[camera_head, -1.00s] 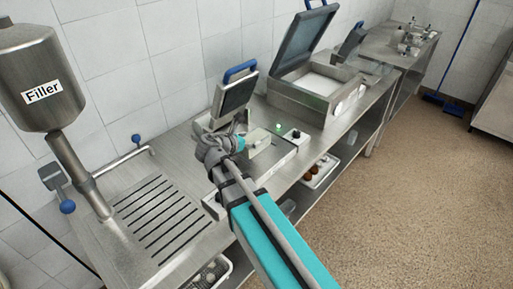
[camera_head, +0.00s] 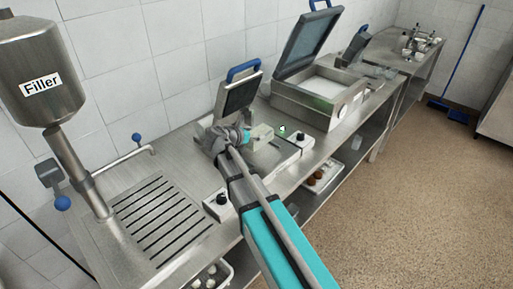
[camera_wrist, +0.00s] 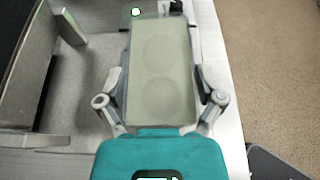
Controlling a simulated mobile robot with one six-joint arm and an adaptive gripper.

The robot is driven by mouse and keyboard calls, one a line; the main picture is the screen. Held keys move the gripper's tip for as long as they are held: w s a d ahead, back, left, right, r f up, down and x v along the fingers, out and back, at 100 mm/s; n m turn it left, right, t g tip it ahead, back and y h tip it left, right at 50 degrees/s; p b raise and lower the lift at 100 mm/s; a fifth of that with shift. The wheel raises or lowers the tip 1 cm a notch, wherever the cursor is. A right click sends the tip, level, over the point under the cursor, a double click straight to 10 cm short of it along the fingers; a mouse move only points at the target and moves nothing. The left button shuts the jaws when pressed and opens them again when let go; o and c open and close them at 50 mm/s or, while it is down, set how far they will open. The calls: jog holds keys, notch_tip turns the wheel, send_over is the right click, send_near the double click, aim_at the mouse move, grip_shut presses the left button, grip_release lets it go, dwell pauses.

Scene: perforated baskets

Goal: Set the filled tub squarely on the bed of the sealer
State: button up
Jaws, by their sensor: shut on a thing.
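My gripper (camera_wrist: 160,95) is shut on the filled tub (camera_wrist: 160,60), a pale, long tub with two faint round shapes showing in it. In the head view the tub (camera_head: 262,131) is partly hidden by my gripper (camera_head: 243,136). The small machine with a raised, blue-handled lid (camera_head: 240,92) appears to be the sealer. The tub is in front of and right of this lid. In the wrist view a grey metal frame with a recessed bed (camera_wrist: 85,95) lies to the left of the tub. I cannot tell whether the tub touches anything below.
The filler (camera_head: 45,85) and a slotted drain area (camera_head: 160,215) are at left. A larger machine with an open lid (camera_head: 318,100) stands to the right. Knob boxes (camera_head: 300,138) sit along the bench front. Trays with small items are on the shelf below.

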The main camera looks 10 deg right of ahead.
jog(key=w+f+b, duration=0.2)
jog(key=w+d+f+b, duration=0.1)
jog(key=w+f+b, duration=0.1)
jog(key=f, duration=0.1)
jog(key=shift+w+d+f+b, duration=0.1)
jog(key=shift+w+f+b, duration=0.1)
jog(key=shift+w+b, duration=0.2)
jog(key=shift+w+d+f+b, duration=0.1)
jog(key=shift+w+f+b, duration=0.25)
jog(key=shift+f+b, duration=1.6)
jog(key=shift+f, duration=0.05)
jog(key=shift+f, duration=0.1)
jog(key=o, duration=1)
jog(key=shift+o, duration=0.2)
jog(key=shift+r, duration=0.2)
